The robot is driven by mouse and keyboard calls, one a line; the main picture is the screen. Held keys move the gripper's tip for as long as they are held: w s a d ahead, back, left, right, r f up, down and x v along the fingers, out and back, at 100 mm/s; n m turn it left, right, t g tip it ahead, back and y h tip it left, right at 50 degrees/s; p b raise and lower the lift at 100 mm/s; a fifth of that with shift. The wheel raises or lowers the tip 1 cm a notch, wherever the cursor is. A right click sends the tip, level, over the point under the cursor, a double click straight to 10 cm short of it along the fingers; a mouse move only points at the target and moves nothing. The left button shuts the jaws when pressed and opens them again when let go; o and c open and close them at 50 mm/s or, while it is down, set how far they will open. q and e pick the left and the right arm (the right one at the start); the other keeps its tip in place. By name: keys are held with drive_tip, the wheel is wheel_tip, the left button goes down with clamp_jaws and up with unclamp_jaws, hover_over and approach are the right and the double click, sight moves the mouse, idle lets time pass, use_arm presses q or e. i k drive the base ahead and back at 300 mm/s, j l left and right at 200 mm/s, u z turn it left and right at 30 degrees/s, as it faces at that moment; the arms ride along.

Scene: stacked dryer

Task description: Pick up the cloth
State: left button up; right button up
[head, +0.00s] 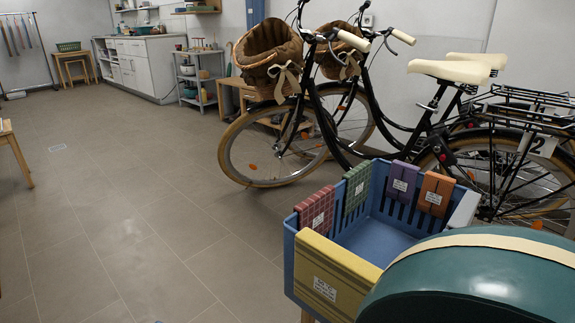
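A blue crate (385,240) stands at the lower right with several folded cloths draped over its rim, each with a white label. A red checked cloth (315,211) hangs on its left side. A green checked cloth (357,188), a purple cloth (398,184) and an orange cloth (435,193) hang along the back. A yellow cloth (332,277) with darker stripes covers the front left rim. I cannot tell which cloth the task means. The crate's front right corner is hidden. Neither of my grippers is in view.
A large rounded teal shape (490,280) with a cream band blocks the lower right. Two black bicycles with cream saddles (450,70) and wicker baskets (268,55) stand behind the crate. The tiled floor (130,200) at left and centre is clear.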

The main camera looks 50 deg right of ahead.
sight(358, 178)
drive_tip(key=i+z, duration=0.15)
drive_tip(key=i, duration=0.65)
drive_tip(key=i+j+z, duration=0.15)
drive_tip(key=i, duration=0.65)
drive_tip(key=i+z, duration=0.45)
drive_tip(key=i, duration=0.25)
drive_tip(key=i+j+z, duration=0.15)
drive_tip(key=i+z, duration=0.3)
drive_tip(key=i, duration=0.25)
drive_tip(key=i+z, duration=0.2)
drive_tip(key=z, duration=1.5)
